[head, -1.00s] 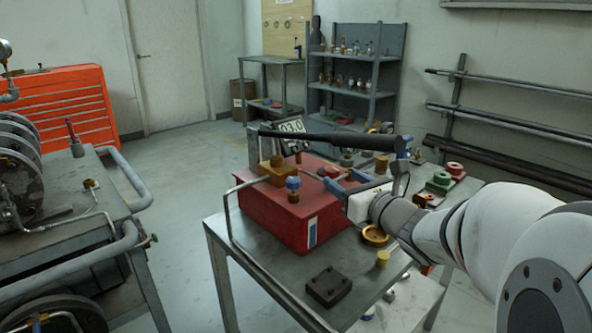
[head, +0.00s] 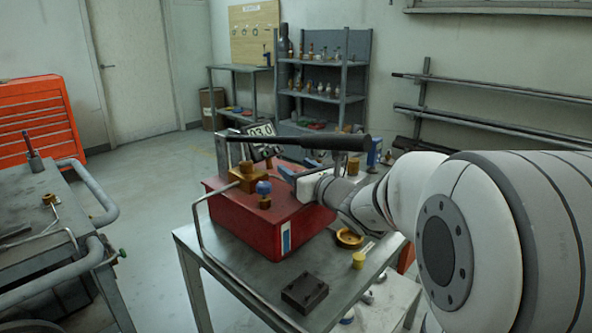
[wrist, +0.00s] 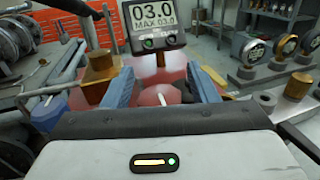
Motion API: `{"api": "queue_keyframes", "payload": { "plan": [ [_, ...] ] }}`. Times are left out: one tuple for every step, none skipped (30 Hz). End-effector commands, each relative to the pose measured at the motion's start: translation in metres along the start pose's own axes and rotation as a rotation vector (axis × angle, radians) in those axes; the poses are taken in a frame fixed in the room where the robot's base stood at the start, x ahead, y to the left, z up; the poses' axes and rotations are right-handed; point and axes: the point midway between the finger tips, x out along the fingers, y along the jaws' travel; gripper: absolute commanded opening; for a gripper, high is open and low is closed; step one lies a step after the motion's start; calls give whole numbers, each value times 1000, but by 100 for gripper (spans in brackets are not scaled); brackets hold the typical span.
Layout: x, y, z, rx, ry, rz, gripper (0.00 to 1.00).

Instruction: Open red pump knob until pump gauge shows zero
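The pump is a red box (head: 250,222) on a metal table, with a brass block (head: 247,178) and a blue-topped knob (head: 264,188) on it. The pump gauge (head: 259,130) stands behind; in the wrist view the gauge (wrist: 153,22) reads 03.0, MAX 03.0. My gripper (head: 288,172) is over the pump's right part. In the wrist view my gripper (wrist: 163,85) has its two blue fingers apart, with the round red knob (wrist: 158,96) between them. The knob's lower part is hidden by the gripper body. I cannot tell whether a finger touches it. The head view hides the knob.
A dark handle bar (head: 300,142) runs above the pump, behind my gripper. A bent metal rail (head: 197,232) edges the table's left side. A black block (head: 304,292), a yellow cap (head: 358,260) and a brass ring (head: 349,238) lie on the table in front.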

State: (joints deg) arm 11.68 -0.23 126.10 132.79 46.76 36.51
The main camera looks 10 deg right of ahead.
Motion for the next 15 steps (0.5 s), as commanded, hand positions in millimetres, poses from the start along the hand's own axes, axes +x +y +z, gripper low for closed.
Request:
{"api": "queue_keyframes", "payload": {
  "plan": [
    [0, 0, 0, 0, 0, 0, 49],
    [0, 0, 0, 0, 0, 0, 46],
    [0, 0, 0, 0, 0, 1, 43],
    [0, 0, 0, 0, 0, 1, 41],
    [0, 0, 0, 0, 0, 1, 38],
    [0, 0, 0, 0, 0, 1, 35],
    [0, 0, 0, 0, 0, 1, 32],
    [0, 0, 0, 0, 0, 1, 30],
    [0, 1, 0, 0, 0, 1, 27],
    [0, 1, 0, 0, 0, 1, 24],
    [0, 1, 0, 0, 0, 1, 22],
    [0, 1, 0, 0, 0, 1, 18],
    [0, 1, 0, 0, 0, 1, 16],
    [0, 1, 0, 0, 0, 1, 14],
    [0, 1, 0, 0, 0, 1, 11]
  ]
}}
